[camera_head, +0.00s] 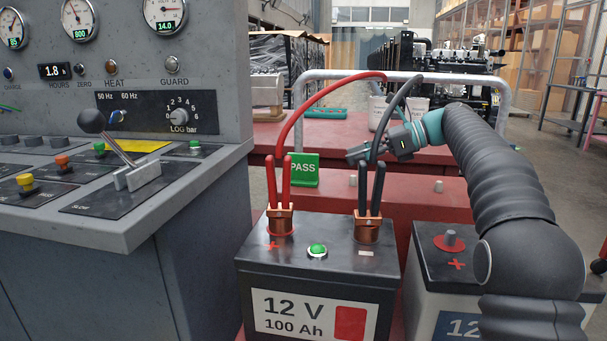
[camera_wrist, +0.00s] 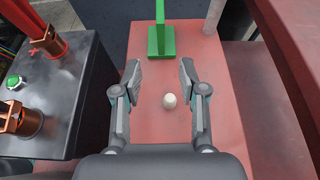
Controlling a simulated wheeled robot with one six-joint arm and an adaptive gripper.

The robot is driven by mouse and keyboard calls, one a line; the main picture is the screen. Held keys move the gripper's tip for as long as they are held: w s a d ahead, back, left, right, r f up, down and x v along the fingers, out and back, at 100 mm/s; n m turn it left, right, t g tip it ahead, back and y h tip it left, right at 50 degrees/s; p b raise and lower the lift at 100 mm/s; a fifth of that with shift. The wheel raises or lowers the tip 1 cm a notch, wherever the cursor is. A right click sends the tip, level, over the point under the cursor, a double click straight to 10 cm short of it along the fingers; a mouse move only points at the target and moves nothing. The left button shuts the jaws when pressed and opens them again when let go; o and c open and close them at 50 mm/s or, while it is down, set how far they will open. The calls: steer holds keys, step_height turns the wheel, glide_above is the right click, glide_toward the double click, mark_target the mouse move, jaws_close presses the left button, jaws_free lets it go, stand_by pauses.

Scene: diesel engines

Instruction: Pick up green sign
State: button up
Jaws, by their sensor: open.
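The green sign (camera_head: 304,170) stands upright on the red surface behind the 12 V battery, with "PASS" in white on its face. In the wrist view the green sign (camera_wrist: 161,40) is seen from above as a thin plate on a wider green foot, near the top centre. My gripper (camera_head: 356,154) is behind the battery, to the right of the sign. In the wrist view my gripper (camera_wrist: 160,72) is open and empty, its fingers apart and short of the sign's foot. A small pale knob (camera_wrist: 169,101) shows between and below the fingers.
The black 12 V battery (camera_head: 317,258) carries red and black clamps with cables arching up near my gripper. A second battery (camera_head: 430,274) stands to the right. A grey rail (camera_head: 340,74) runs behind. The grey control console (camera_head: 150,210) fills the left.

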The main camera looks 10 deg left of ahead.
steer(key=b, duration=0.1)
glide_toward(303, 179)
steer(key=a, duration=0.3)
steer(key=shift+w+a, duration=0.15)
steer(key=shift+a, duration=0.25)
steer(key=shift+b+x, duration=0.7)
steer(key=shift+x, duration=2.25)
steer(key=shift+r, duration=0.25)
jaws_close()
